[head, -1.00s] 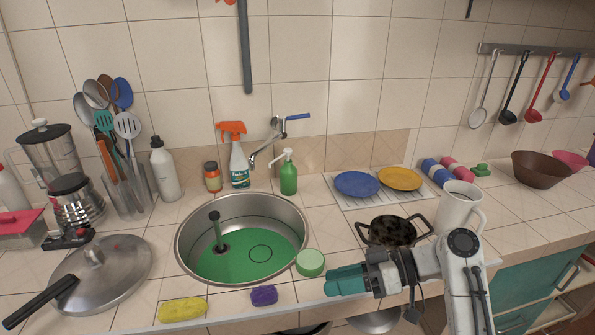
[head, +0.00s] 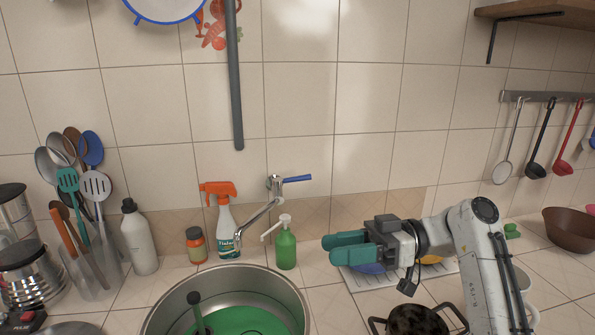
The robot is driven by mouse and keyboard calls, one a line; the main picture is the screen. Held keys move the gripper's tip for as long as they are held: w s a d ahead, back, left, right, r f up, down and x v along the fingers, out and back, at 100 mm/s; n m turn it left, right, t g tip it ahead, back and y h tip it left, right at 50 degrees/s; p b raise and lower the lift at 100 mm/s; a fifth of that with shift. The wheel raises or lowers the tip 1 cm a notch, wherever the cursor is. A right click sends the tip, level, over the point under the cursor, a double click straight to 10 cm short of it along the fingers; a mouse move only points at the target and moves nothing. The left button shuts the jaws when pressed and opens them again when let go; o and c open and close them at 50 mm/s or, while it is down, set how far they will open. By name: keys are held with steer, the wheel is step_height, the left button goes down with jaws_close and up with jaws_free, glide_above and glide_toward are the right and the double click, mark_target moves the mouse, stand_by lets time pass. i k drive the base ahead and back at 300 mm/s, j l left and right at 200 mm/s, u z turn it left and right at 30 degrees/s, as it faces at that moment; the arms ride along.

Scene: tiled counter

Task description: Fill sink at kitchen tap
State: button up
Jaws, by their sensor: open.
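The wall tap (head: 262,210) has a chrome spout that slants down to the left over the back rim of the sink. Its blue lever handle (head: 296,179) points right. The round steel sink (head: 285,285) is cut off by the bottom edge, and its green bottom (head: 245,322) shows. A dark upright plug stem (head: 197,312) stands in it. I cannot tell whether it holds water, and no stream shows at the spout. My gripper (head: 326,248) is open and empty, right of the tap and lower than the lever, with teal fingers pointing left.
A green soap dispenser (head: 286,248) stands between the tap and my gripper. A spray bottle (head: 225,225) and an orange jar (head: 196,245) stand left of the spout. Plates on a rack (head: 362,283) and a pot (head: 418,322) lie below my arm.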

mark_target(277, 181)
steer(key=i, duration=0.95)
